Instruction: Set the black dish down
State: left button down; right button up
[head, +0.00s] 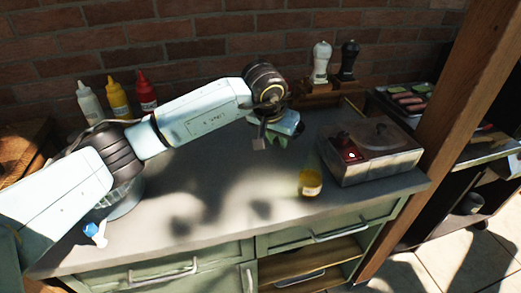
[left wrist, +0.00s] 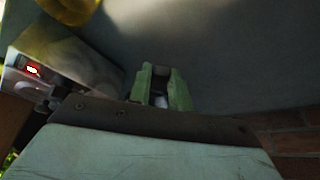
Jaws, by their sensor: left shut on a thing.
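My left gripper (head: 277,141) is low over the middle of the grey counter (head: 225,205), left of the hot-plate box. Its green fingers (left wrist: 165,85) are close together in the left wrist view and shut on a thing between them. I cannot make out the black dish clearly in either view; the wrist and fingers hide what is held. Whether it touches the counter, I cannot tell. My right gripper is in neither view.
A yellow jar (head: 310,183) stands near the front. A metal box with a red display (head: 357,162) is to the right. Two mills (head: 321,62) stand behind, and sauce bottles (head: 118,98) at back left. A small white-blue bottle (head: 95,234) is front left. The front middle counter is clear.

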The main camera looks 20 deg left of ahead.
aim_at(278, 164)
pick_arm(q)
notch_tip(278, 164, down, 2)
jog(key=shift+f, duration=2.2)
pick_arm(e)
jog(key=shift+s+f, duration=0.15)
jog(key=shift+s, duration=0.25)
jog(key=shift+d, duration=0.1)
pick_arm(q)
jog(key=shift+f, duration=0.15)
jog(key=c, duration=1.3)
grip_release()
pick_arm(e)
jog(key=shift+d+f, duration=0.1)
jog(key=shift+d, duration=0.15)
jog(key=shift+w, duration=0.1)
